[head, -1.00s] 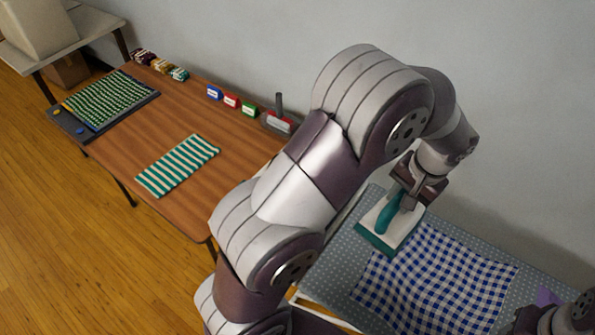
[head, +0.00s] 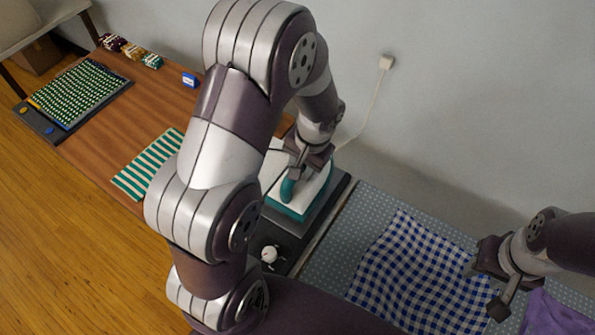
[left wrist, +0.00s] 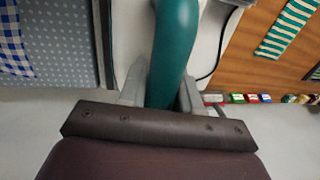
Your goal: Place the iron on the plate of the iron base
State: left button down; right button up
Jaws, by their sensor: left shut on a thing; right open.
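The iron (head: 311,199), white with a teal handle and teal edge, is over the dark grey iron base (head: 288,243) in the head view. I cannot tell whether it touches the plate or hangs just above. My left gripper (head: 299,172) is shut on its handle. In the left wrist view the teal handle (left wrist: 176,45) runs between the fingers of my left gripper (left wrist: 161,92). My left arm hides part of the base. My right gripper (head: 490,285) is open and empty above the ironing board's right part.
The dotted ironing board (head: 372,212) carries a blue checked cloth (head: 410,275); a purple cloth (head: 550,315) lies at right. The wooden table (head: 100,150) holds a striped cloth (head: 150,163), a beaded mat (head: 80,93) and small blocks. A cord runs to a wall socket (head: 387,62).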

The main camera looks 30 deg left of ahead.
pick_arm(q)
jog(key=shift+a+f, duration=0.15)
jog(key=shift+a, duration=0.25)
jog(key=shift+s+a+f, duration=0.1)
jog(key=shift+f, duration=0.2)
notch_tip(320, 180, down, 4)
jog(key=shift+r, duration=0.1)
jog(key=c, duration=0.8)
grip_release()
jog(key=shift+s, duration=0.1)
jog(key=r, duration=0.4)
jog(key=d+r, duration=0.1)
jog(key=r, duration=0.2)
jog(key=d+r, duration=0.1)
jog(key=r, duration=0.3)
jog(key=shift+s+d+r+b, duration=0.2)
jog(key=shift+r+b, duration=0.1)
jog(key=s+d, duration=0.1)
jog(key=s, duration=0.1)
jog(key=s+d+h, duration=0.1)
jog(key=s, duration=0.2)
jog(key=s+d+f+t+h, duration=0.1)
jog(key=s, duration=0.2)
jog(key=shift+s+n, duration=0.15)
jog(key=shift+n, duration=0.25)
